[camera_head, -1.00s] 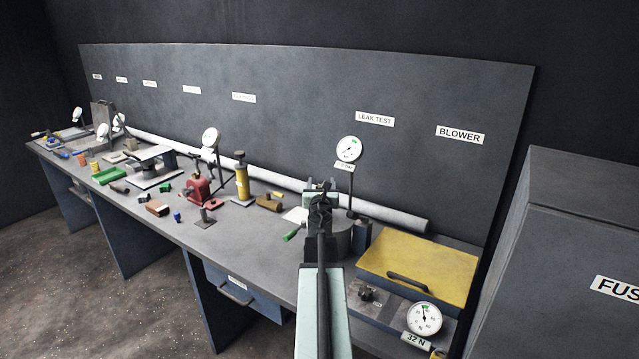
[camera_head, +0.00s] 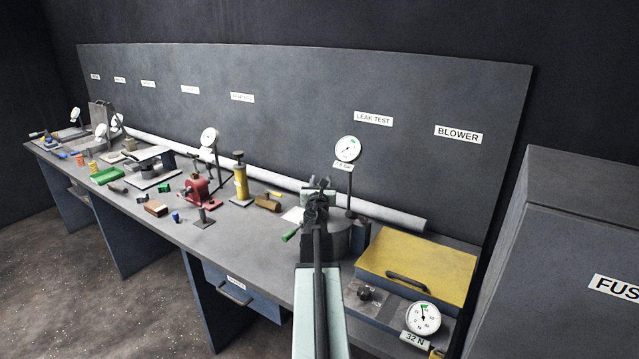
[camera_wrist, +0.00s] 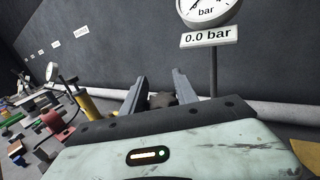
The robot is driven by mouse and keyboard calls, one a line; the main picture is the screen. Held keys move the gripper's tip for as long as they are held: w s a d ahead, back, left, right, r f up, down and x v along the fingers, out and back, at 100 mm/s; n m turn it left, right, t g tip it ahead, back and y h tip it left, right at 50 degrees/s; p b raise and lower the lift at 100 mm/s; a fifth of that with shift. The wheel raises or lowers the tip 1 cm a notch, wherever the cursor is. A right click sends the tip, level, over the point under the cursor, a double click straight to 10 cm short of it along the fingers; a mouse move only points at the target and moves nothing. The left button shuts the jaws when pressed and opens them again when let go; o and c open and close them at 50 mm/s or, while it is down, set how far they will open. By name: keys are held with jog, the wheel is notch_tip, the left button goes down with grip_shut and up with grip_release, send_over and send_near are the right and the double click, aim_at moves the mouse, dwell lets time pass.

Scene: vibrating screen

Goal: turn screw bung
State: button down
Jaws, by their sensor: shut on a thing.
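My gripper (camera_head: 318,188) is over the grey cylindrical leak-test pot (camera_head: 342,238) on the bench, below the LEAK TEST label. In the wrist view its two grey fingers (camera_wrist: 160,92) stand on either side of a small dark block-like piece (camera_wrist: 163,100), which looks like the screw bung. The gripper is shut on it. The lower part of the bung is hidden behind my gripper body. A pressure gauge (camera_head: 347,149) stands on a post behind the pot, and its plate (camera_wrist: 210,37) reads 0.0 bar in the wrist view.
A green-tipped handle (camera_head: 289,236) sticks out left of the pot. A yellow-lidded box (camera_head: 420,262) and a force gauge (camera_head: 423,318) reading 32 N are to the right. A yellow cylinder (camera_head: 241,182) and a red device (camera_head: 199,190) stand to the left. A grey pipe (camera_head: 390,214) runs along the back.

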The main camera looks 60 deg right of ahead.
jog(key=shift+g, duration=0.3)
jog(key=shift+s+a+m+g+y, duration=0.1)
jog(key=shift+s+m+g+y, duration=0.45)
jog(key=shift+m+g, duration=2.4)
jog(key=shift+s+a+m+g+y, duration=0.1)
jog(key=shift+s+m+g+y, duration=0.45)
jog(key=shift+m+g, duration=2.35)
jog(key=shift+s+m+g+y, duration=0.55)
jog(key=shift+m+g, duration=0.9)
jog(key=shift+g, duration=3)
jog(key=shift+s, duration=0.15)
jog(key=c, duration=0.9)
grip_release()
jog(key=shift+c, duration=0.2)
